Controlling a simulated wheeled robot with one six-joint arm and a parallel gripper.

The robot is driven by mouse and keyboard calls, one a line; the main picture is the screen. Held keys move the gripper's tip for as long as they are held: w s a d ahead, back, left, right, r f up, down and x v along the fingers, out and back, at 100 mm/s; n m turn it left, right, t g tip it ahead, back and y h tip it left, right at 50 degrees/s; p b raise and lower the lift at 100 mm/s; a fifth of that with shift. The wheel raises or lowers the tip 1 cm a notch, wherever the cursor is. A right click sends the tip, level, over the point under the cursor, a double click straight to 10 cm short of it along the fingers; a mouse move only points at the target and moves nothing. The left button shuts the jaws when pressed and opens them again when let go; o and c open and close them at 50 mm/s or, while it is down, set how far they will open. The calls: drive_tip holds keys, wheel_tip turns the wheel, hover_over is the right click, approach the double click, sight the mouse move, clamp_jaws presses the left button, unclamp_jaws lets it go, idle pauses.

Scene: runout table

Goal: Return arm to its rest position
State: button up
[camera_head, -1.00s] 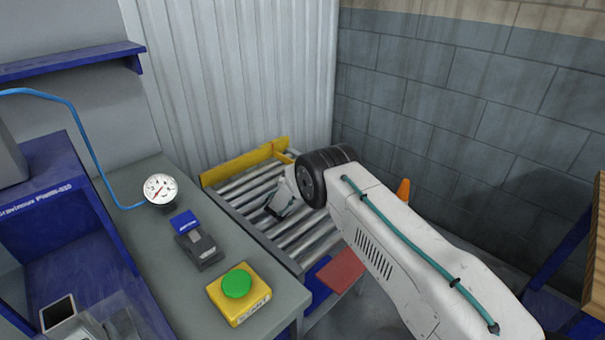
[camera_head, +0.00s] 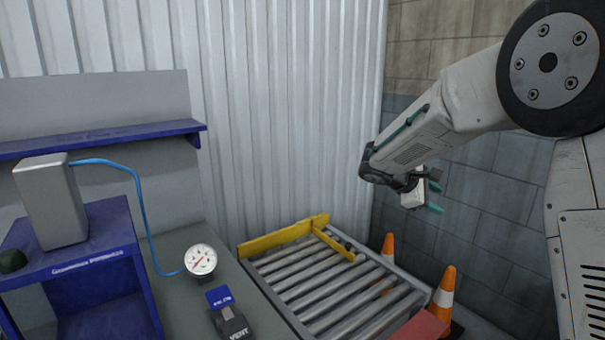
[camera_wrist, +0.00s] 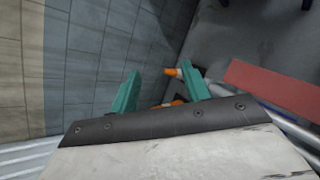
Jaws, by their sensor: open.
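My gripper (camera_head: 436,197) is raised in the head view, in front of the block wall and above the right side of the roller table (camera_head: 325,290). Its two teal fingers are apart with nothing between them. In the wrist view my gripper (camera_wrist: 160,92) also shows open and empty, with the wall, floor and an orange cone beyond it. My arm is lifted and bent at the right of the head view, clear of the table. No object is held.
Two orange cones (camera_head: 443,298) stand right of the roller table, by the wall. A yellow stop bar (camera_head: 285,236) crosses the table's far end. A pressure gauge (camera_head: 201,260) and a blue-and-black vent device (camera_head: 230,318) sit on the grey bench. A blue shelf (camera_head: 100,142) hangs above.

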drive_tip(key=s+r+m+g+y, duration=0.1)
drive_tip(key=s+r+m+y, duration=0.15)
drive_tip(key=s, duration=0.85)
drive_tip(key=s+r+m+g+y, duration=0.1)
drive_tip(key=s+r+m+y, duration=0.2)
drive_tip(key=s, duration=0.8)
drive_tip(key=s+a+f+m+y, duration=0.2)
drive_tip(key=s+a+m, duration=0.1)
drive_tip(key=s, duration=0.7)
drive_tip(key=s+a+f+m+y, duration=0.2)
drive_tip(key=s+a+m+y, duration=0.1)
drive_tip(key=s, duration=0.8)
drive_tip(key=shift+a+f+y, duration=0.2)
drive_tip(key=shift+a+y, duration=0.15)
drive_tip(key=shift+a, duration=0.25)
